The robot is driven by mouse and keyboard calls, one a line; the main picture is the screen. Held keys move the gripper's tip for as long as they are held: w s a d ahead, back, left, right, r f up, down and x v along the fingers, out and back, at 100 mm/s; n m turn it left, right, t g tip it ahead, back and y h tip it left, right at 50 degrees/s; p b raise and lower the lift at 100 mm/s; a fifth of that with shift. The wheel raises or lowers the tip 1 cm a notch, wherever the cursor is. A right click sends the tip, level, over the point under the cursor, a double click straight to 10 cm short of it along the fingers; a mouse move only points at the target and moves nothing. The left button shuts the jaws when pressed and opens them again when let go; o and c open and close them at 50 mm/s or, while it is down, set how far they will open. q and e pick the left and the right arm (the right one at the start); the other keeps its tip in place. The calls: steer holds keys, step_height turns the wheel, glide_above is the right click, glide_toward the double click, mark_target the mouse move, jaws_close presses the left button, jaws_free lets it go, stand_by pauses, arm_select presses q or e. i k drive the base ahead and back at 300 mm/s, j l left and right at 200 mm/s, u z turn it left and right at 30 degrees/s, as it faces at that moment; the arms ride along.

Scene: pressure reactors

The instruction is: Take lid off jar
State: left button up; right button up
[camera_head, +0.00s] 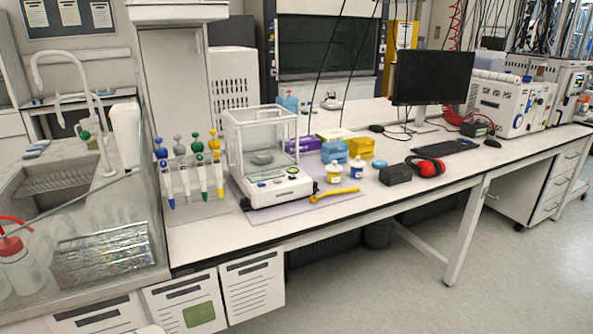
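Two small white jars stand side by side on the bench, right of the balance. The nearer-left jar (334,174) has a yellow label, and the other jar (357,168) has a blue label. Both are upright with light tops; they are too small to tell much about their lids. A yellow scoop-like tool (337,194) lies in front of them on a pale purple mat (300,208). Neither of my grippers is in view.
A glass-sided balance (264,160) and a pipette stand (190,172) are left of the jars. Blue and yellow boxes (361,146) stand behind. A dark case (395,174), red ear muffs (428,167), keyboard (445,147) and monitor (432,78) are to the right. Floor in front is clear.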

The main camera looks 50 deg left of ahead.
mark_target(334, 167)
steer(key=u, duration=1.3)
